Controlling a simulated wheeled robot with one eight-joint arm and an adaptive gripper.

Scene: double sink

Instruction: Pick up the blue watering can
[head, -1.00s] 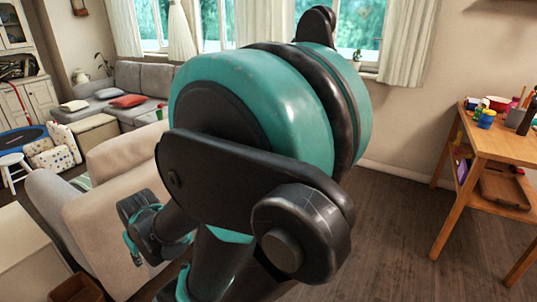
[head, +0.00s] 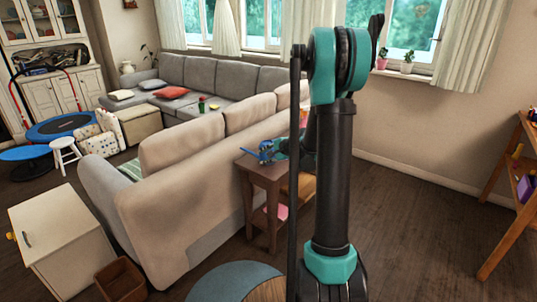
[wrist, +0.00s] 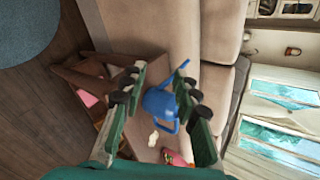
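The blue watering can (head: 265,151) stands on the small dark wooden side table (head: 262,172) behind the beige sofa. In the wrist view the blue watering can (wrist: 158,104) lies between the two green fingers with black pads, its spout pointing up and right. My gripper (wrist: 160,84) is open, with gaps on both sides of the can's body. In the head view my gripper is small and partly hidden behind my arm, close to the can. I cannot tell how far the fingertips are from the can in depth.
The beige sofa (head: 200,215) stands left of the table. A pink item (wrist: 172,158) and a small pale item (wrist: 153,138) are near the can. A white cabinet (head: 68,245) is at front left, and a wooden shelf (head: 505,215) at right. Floor is clear right of my arm.

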